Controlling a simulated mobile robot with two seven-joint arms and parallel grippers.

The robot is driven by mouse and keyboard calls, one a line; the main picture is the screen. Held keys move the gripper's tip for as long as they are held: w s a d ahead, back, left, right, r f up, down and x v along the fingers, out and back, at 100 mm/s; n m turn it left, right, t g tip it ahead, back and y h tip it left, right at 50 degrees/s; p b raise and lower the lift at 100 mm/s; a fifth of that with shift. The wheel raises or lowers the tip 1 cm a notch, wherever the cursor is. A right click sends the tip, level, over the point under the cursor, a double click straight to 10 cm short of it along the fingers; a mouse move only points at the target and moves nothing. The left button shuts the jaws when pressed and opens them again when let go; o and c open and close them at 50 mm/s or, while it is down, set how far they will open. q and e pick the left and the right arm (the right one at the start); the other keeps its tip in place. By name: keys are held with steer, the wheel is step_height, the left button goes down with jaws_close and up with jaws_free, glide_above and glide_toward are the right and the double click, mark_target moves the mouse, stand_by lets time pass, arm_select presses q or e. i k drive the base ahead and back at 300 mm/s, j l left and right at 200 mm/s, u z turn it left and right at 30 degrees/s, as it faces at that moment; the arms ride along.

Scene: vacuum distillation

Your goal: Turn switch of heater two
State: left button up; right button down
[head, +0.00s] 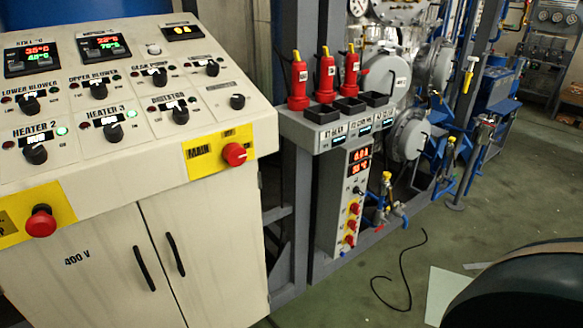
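The heater 2 switch (36,154) is a black rotary knob at the lower left of the sloped cream control panel (150,140). Its small white display (31,140) sits just above the knob, under the "HEATER 2" label. A green lamp (62,131) glows to the right of the display, and a dim red lamp (8,144) is to the left. The direction in which the knob points is too small to tell. Neither gripper is in view.
The similar heater 3 knob (113,132) is close on the right. A red emergency button (41,221) on a yellow plate sits below heater 2. A red main switch (234,154) is at the panel's right.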

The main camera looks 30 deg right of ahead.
mark_target(352, 224)
steer(key=z, duration=1.35)
